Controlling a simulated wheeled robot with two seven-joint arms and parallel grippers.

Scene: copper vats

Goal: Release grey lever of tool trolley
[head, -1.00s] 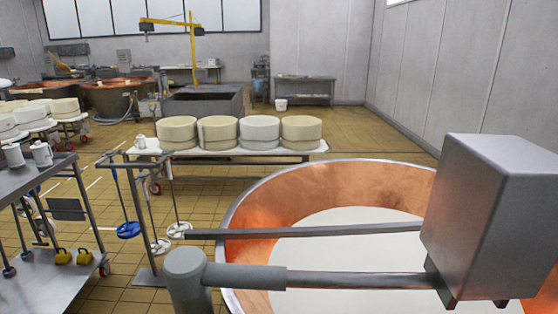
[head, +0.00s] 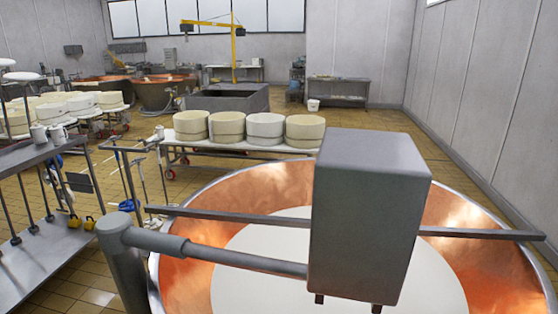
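A metal trolley with a low shelf (head: 40,262) stands at the left edge of the head view, partly cut off. Several rods with round feet stand on its shelf, and a dark grey plate (head: 78,182) is on its side. A slimmer metal stand (head: 127,180) with hanging disc-ended tools, one of them blue, is just right of it, partly behind the vat's grey post. Either could be the tool trolley; I cannot make out a grey lever on either. Neither of my grippers is in view.
A large copper vat (head: 470,215) with white contents fills the right foreground. A grey box (head: 368,215) on a horizontal arm hangs over it. Behind it, a table (head: 192,162) holds several cheese wheels (head: 265,130). Tiled floor shows between the trolley and this table.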

